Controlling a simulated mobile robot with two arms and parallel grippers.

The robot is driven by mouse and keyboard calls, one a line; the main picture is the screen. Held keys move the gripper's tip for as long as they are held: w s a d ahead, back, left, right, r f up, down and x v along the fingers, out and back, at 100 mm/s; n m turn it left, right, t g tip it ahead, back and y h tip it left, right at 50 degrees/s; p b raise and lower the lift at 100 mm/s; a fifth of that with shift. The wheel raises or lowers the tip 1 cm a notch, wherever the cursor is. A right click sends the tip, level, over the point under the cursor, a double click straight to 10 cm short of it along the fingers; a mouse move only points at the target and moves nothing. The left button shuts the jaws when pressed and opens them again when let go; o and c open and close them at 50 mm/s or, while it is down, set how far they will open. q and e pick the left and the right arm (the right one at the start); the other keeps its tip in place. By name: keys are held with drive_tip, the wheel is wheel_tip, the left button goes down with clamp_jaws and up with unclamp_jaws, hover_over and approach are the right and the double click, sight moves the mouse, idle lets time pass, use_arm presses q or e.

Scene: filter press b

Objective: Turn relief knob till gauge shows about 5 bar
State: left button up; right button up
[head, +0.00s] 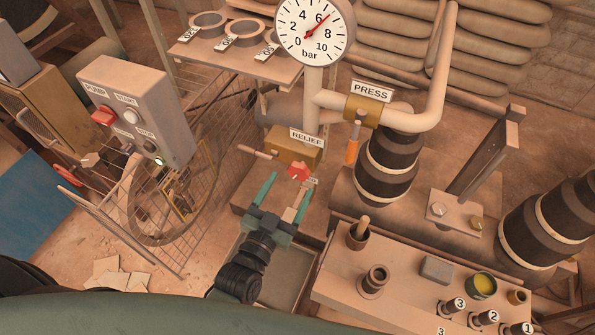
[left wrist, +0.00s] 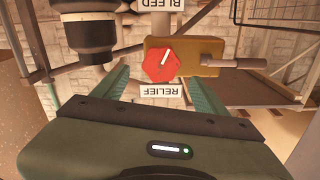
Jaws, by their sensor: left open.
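The red relief knob (head: 299,171) sits on the front of the brass valve block (head: 292,148) under the RELIEF label (head: 306,137). In the left wrist view the knob (left wrist: 160,66) shows a pale pointer mark, and its labels appear upside down. My left gripper (head: 287,187) is open just in front of the knob. Its teal fingers stand on either side of the knob in the wrist view, with nothing visibly gripped; contact cannot be told. The pressure gauge (head: 313,32) has a red needle between 6 and 8 bar, nearer 6. My right gripper is not in view.
A side handle (head: 258,153) sticks out left of the valve block. An orange-handled lever (head: 352,150) hangs under the PRESS pipe at right. The pump control box (head: 140,115) stands at left. A bench (head: 395,315) with small pots and numbered pieces is at lower right.

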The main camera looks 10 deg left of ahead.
sight(297, 173)
use_arm(q)
drive_tip(key=w, duration=0.4)
drive_tip(key=shift+d, duration=0.35)
drive_tip(key=shift+w, duration=0.3)
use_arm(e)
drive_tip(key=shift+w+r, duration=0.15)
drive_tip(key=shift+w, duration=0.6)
use_arm(q)
drive_tip(key=c, duration=1.4)
drive_tip(key=shift+o, duration=0.2)
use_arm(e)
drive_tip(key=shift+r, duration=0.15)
